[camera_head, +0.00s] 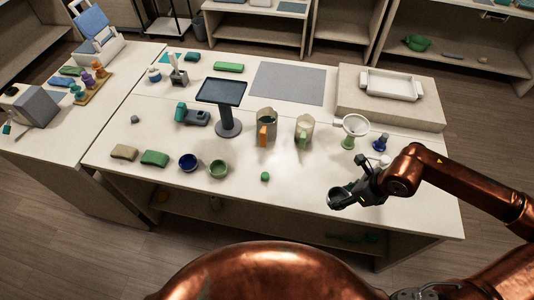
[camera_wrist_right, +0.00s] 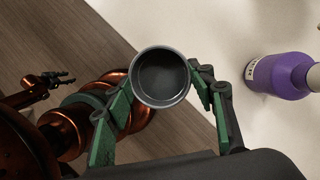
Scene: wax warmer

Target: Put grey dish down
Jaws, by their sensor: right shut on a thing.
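The grey dish (camera_wrist_right: 162,77) is a small round bowl with a dark inside. My right gripper (camera_wrist_right: 165,98) is shut on it, with a green-padded finger on each side. In the head view the dish (camera_head: 337,198) is held at the front right of the table (camera_head: 310,210), near its front edge. I cannot tell whether its base touches the table top.
A purple bottle (camera_wrist_right: 283,76) stands close to the right gripper. A green-stemmed white strainer (camera_head: 354,126) and two jugs (camera_head: 304,130) stand behind. A small green block (camera_head: 265,176), a green bowl (camera_head: 218,169) and a blue bowl (camera_head: 188,162) lie left. The front middle is mostly clear.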

